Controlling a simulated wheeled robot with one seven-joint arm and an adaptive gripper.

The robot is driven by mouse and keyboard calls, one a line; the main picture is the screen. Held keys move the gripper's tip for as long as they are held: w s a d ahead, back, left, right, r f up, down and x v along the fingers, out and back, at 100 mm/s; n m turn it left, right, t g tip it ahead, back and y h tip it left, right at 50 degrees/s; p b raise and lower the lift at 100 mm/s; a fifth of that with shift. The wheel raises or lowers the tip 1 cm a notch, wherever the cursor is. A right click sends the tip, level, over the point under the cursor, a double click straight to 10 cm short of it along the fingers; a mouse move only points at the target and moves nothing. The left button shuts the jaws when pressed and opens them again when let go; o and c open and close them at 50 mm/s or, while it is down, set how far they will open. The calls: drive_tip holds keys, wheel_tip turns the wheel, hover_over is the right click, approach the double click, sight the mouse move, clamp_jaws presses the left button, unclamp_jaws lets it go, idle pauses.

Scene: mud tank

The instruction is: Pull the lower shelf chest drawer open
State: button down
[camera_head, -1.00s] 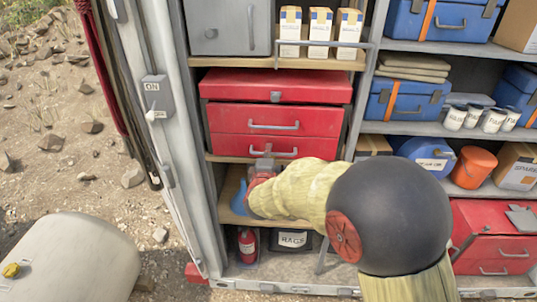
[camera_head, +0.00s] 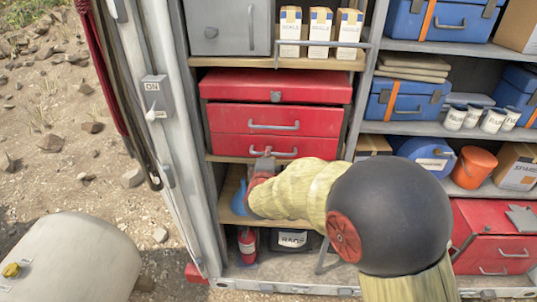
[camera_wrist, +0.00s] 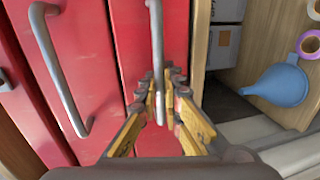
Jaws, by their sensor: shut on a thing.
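A red metal chest (camera_head: 275,88) stands on a shelf of the cabinet. It has an upper drawer (camera_head: 230,118) and a lower drawer (camera_head: 225,143), each with a grey bar handle. Both drawer fronts look about flush. My gripper (camera_head: 263,160) is at the lower drawer, and its fingers are small and partly hidden by the wrist in the head view. In the wrist view, my gripper (camera_wrist: 162,90) is shut on the lower drawer's handle (camera_wrist: 156,35), with the bar between the yellow fingers. The upper drawer's handle (camera_wrist: 58,70) is free to the left.
A blue funnel-like item (camera_wrist: 280,85) lies on the wooden shelf below the chest. A red extinguisher (camera_head: 247,246) and a rags box (camera_head: 292,239) stand lower. The white cabinet post (camera_head: 160,150) is at left, a metal upright (camera_head: 362,85) at right.

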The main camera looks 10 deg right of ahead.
idle(0.3)
drive_tip(key=f+p+v, duration=0.1)
drive_tip(key=p+v, duration=0.2)
drive_tip(key=v, duration=0.4)
drive_tip(key=f+p+v, duration=0.2)
drive_tip(key=p+v, duration=0.1)
drive_tip(key=v, duration=0.4)
drive_tip(key=shift+s+a, duration=0.2)
drive_tip(key=shift+s, duration=0.4)
drive_tip(key=c, duration=2.1)
unclamp_jaws()
drive_tip(key=shift+o, duration=0.5)
drive_tip(key=v, duration=1.2)
